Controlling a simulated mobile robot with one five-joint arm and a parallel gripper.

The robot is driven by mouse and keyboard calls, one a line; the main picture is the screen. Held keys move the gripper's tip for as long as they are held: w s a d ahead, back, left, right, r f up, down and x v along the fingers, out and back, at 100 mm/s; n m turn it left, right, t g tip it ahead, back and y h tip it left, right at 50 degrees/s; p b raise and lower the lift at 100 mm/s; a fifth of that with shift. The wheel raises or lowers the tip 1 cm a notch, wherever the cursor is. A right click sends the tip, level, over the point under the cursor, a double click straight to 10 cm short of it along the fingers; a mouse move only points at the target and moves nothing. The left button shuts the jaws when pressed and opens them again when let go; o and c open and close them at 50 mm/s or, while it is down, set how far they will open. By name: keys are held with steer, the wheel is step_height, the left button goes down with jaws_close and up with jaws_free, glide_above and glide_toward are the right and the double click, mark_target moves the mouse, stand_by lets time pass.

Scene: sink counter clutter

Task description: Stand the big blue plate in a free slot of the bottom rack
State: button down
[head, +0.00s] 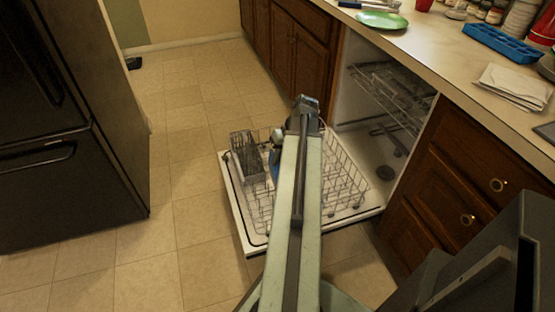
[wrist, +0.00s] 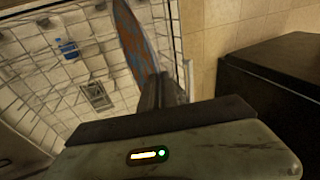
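The big blue plate (wrist: 134,42), with brown-orange patches, stands steeply tilted, nearly edge-on, in the wrist view. Its lower edge is between the dark fingers of my gripper (wrist: 162,92), which look shut on it. In the head view a blue sliver of the plate (head: 274,168) shows left of my arm, which hides most of it and my fingers. The bottom rack (head: 343,178) is pulled out over the open dishwasher door; its wires also show in the wrist view (wrist: 40,75). The plate is over the rack; I cannot tell whether it touches the wires.
A grey cutlery basket (head: 246,160) stands at the rack's left side. The upper rack (head: 390,92) is inside the dishwasher. A green plate (head: 382,20), a blue tray (head: 497,42) and white cloths (head: 513,86) lie on the counter. A dark fridge (head: 60,130) stands left; floor between is clear.

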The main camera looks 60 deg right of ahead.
steer(key=shift+f, duration=0.15)
steer(key=c, duration=1.5)
jaws_free()
steer(key=shift+c, duration=0.2)
steer(key=p+v, duration=0.7)
steer(key=shift+r, duration=0.35)
steer(key=shift+s+d, duration=0.1)
